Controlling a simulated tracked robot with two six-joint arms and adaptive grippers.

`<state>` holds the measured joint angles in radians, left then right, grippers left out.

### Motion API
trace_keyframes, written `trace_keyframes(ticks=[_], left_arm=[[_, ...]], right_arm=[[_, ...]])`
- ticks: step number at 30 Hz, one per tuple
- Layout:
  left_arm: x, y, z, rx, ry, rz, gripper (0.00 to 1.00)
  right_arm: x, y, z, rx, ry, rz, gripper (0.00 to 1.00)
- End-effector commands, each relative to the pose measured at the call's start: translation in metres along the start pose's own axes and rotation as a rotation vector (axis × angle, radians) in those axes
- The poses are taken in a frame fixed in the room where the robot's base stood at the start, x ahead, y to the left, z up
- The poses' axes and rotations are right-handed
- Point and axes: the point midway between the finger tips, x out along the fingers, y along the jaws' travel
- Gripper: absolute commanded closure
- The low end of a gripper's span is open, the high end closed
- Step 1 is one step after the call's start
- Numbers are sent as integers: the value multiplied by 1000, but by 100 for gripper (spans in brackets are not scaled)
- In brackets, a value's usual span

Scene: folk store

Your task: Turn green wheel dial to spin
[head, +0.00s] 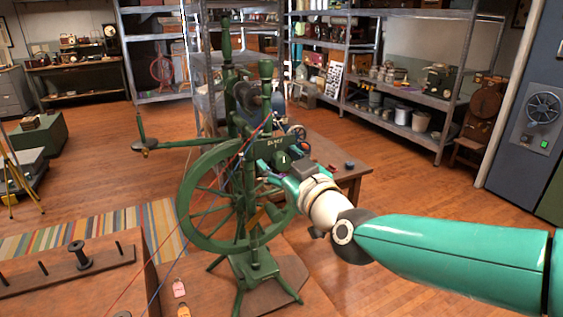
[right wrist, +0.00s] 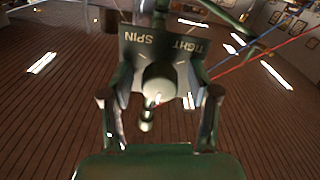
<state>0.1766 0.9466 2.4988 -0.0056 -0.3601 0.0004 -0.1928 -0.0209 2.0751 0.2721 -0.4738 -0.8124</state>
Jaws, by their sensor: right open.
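The green spinning wheel (head: 190,205) stands upright on its legs in the middle of the head view. Its dial (head: 283,159) is a small round green knob on a dark green block on the upright. In the right wrist view the dial (right wrist: 160,82) sits on a dark plate (right wrist: 135,52) with upside-down white words SPIN and TIGHT. My right gripper (right wrist: 159,98) is open, with one finger on each side of the dial and a visible gap to it. In the head view its fingers are partly hidden around the dial. My left gripper is not in view.
Red and blue threads (right wrist: 240,68) run past the right finger in the wrist view. A wooden table (head: 345,172) stands behind the wheel. A wooden rack with pegs (head: 60,272) is at the front left. Metal shelves line the back, with open floor between.

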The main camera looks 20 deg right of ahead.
Motion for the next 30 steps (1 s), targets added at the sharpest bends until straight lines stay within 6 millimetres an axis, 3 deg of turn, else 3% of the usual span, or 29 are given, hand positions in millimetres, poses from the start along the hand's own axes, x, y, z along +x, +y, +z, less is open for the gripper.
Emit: trace_keyframes(ticks=[1, 11, 20, 30], left_arm=[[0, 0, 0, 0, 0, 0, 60], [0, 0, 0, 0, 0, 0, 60], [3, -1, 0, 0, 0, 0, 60], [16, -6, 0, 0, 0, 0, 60]], right_arm=[[0, 0, 0, 0, 0, 0, 44], [0, 0, 0, -1, 0, -1, 99], [0, -1, 1, 26, -1, -1, 100], [0, -1, 3, 208, -1, 0, 100]])
